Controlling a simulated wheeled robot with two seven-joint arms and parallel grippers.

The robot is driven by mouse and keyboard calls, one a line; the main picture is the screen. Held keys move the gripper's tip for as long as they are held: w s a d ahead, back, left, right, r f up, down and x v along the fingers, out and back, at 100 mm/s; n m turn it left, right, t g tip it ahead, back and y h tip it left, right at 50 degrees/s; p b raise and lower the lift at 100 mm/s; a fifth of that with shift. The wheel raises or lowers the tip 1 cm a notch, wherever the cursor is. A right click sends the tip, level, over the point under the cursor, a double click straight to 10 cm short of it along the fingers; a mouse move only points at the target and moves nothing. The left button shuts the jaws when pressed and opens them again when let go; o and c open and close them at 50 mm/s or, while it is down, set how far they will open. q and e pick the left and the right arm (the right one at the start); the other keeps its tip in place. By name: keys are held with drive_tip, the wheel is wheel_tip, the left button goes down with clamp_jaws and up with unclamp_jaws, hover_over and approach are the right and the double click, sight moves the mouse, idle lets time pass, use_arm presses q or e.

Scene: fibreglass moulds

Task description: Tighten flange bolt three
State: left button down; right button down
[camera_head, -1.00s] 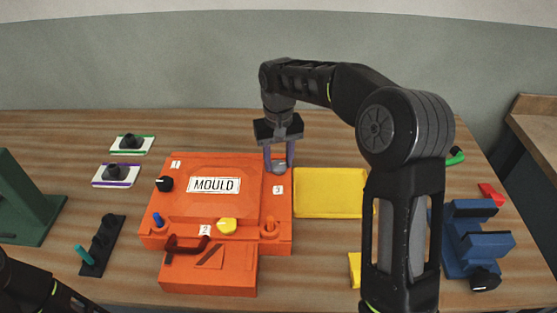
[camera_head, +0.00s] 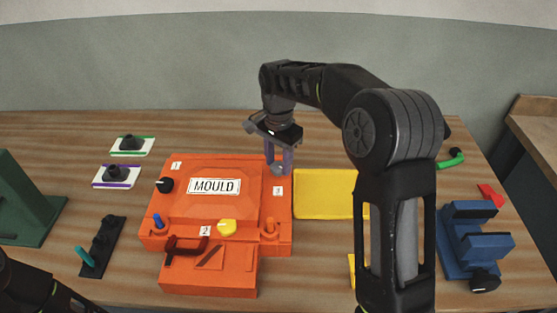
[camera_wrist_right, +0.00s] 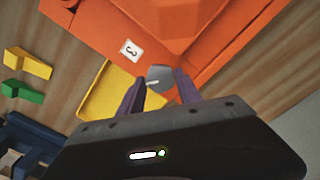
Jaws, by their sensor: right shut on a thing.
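The orange mould (camera_head: 236,258) lies on the bench with a "MOULD" label and number tags 1, 2 and 3. My right gripper (camera_head: 279,169) points down at the mould's far right corner, near tag 3 (camera_head: 278,191). It is shut on a grey round bolt knob (camera_wrist_right: 160,76) with a white pointer line, seen between the purple fingers (camera_wrist_right: 160,92) in the right wrist view.
A yellow tray (camera_head: 325,213) lies right of the mould. A blue stepped fixture (camera_head: 470,245), a green piece (camera_head: 452,160) and a red wedge (camera_head: 491,195) are farther right. A black rack (camera_head: 103,245) and two cards with black knobs (camera_head: 131,146) are on the left.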

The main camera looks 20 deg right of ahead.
drive_tip(key=m+p, duration=0.1)
drive_tip(key=m, duration=0.4)
drive_tip(key=shift+r+m, duration=0.1)
drive_tip(key=shift+m, duration=0.2)
drive_tip(key=m+p, duration=0.1)
drive_tip(key=m, duration=0.3)
drive_tip(key=m+p, duration=0.2)
drive_tip(key=m, duration=0.3)
drive_tip(key=shift+r, duration=0.1)
drive_tip(key=m+p, duration=0.2)
drive_tip(key=m, duration=0.2)
drive_tip(key=shift+m, duration=0.3)
drive_tip(key=m, duration=0.2)
drive_tip(key=shift+m+p, duration=0.3)
drive_tip(key=shift+p, duration=0.1)
drive_tip(key=shift+m, duration=2.3)
